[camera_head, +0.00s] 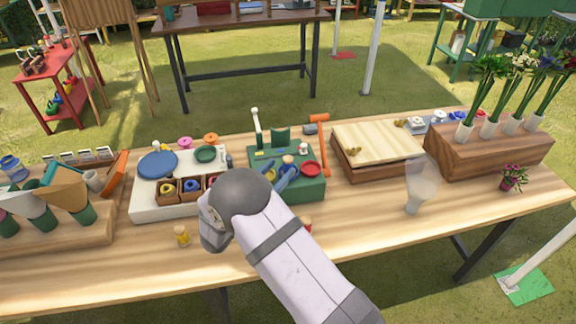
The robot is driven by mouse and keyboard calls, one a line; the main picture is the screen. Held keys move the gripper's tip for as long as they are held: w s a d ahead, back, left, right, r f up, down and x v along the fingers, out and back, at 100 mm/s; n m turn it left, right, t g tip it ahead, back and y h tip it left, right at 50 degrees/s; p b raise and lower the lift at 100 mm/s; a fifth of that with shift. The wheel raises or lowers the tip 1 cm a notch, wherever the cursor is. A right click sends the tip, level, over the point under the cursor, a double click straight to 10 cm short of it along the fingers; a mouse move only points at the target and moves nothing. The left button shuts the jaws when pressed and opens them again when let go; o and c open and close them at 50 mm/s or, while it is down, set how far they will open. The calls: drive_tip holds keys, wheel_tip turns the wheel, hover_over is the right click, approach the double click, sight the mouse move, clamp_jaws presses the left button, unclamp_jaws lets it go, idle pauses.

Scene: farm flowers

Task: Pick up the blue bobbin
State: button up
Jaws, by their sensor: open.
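My wrist partly hides the jaws and the right end of the wooden box.
The green box (313,186) holds a red dish and small parts. A wooden case (378,150), a clear vase (419,185) and a flower planter (490,150) stand to the right. Wrapped bouquets (62,190) stand left. The table's front strip is mostly clear.

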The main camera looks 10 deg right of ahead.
sight(286, 164)
drive_tip(key=shift+p+x, duration=1)
drive_tip(key=shift+x, duration=1.05)
drive_tip(key=shift+w+d+f, duration=0.2)
drive_tip(key=shift+w+d, duration=0.2)
drive_tip(key=shift+d, duration=0.15)
drive_tip(key=c, duration=1.1)
